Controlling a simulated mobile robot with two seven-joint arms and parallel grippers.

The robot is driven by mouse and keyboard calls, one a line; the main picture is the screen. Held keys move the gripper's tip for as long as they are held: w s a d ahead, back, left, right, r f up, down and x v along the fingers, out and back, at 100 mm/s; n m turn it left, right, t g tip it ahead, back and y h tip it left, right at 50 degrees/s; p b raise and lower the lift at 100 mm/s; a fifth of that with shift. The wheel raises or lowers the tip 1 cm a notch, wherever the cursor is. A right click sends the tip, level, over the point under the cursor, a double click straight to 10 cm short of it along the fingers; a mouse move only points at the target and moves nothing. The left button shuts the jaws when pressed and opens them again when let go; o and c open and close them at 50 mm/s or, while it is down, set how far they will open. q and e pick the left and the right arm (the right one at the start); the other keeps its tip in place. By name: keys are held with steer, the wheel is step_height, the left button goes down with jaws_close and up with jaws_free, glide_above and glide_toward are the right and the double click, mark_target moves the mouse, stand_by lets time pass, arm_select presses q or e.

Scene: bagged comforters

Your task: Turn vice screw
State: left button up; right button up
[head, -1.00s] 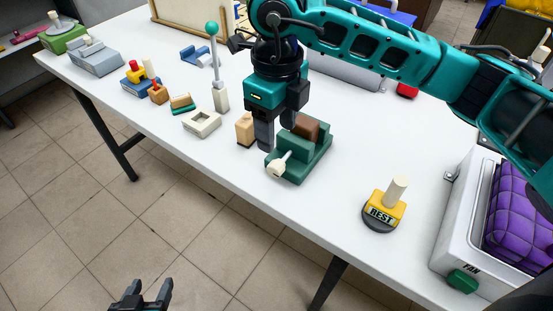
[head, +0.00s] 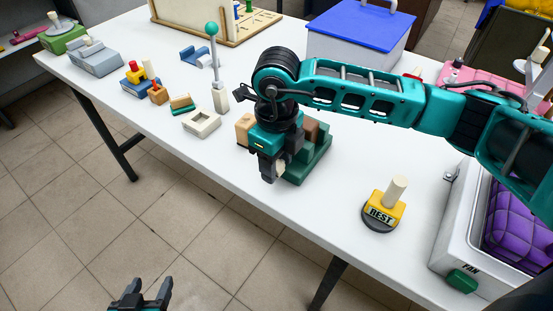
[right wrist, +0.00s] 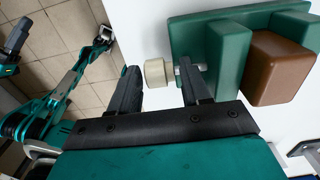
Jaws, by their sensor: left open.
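The green vice (head: 318,158) stands near the table's front edge with a brown block (head: 312,128) in it. It also shows in the right wrist view (right wrist: 222,58), with the brown block (right wrist: 280,68) beside its jaw. The cream screw knob (right wrist: 156,72) sticks out of the vice on a grey shaft. My right gripper (head: 275,172) is down at the front of the vice. In the right wrist view its fingers (right wrist: 158,82) are apart, with the knob between their tips and gaps visible. My left gripper (head: 140,290) is open and empty, low in front of the table.
A yellow REST stand (head: 386,205) with a cream peg is right of the vice. A white FAN box (head: 440,215) holds a purple quilted thing. A tan block (head: 243,128), a hollow cream block (head: 202,122) and a teal-topped lever (head: 219,95) stand to the left.

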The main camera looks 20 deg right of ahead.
steer(key=c, duration=0.8)
steer(key=g+h, duration=0.2)
steer(key=g, duration=0.1)
steer(key=shift+w+a+g+h+b, duration=0.3)
steer(key=shift+w+h, duration=0.1)
steer(key=shift+w+a+g+h+p, duration=0.1)
steer(key=shift+w+g+h+p, duration=0.05)
steer(key=shift+g+h+p, duration=0.7)
steer(key=shift+w+f+g+h+p, duration=0.15)
steer(key=shift+g+h+p, duration=0.4)
steer(key=shift+g, duration=0.5)
steer(key=shift+f+h, duration=0.15)
steer(key=shift+h, duration=0.15)
steer(key=o, duration=1)
steer(key=shift+o, duration=0.2)
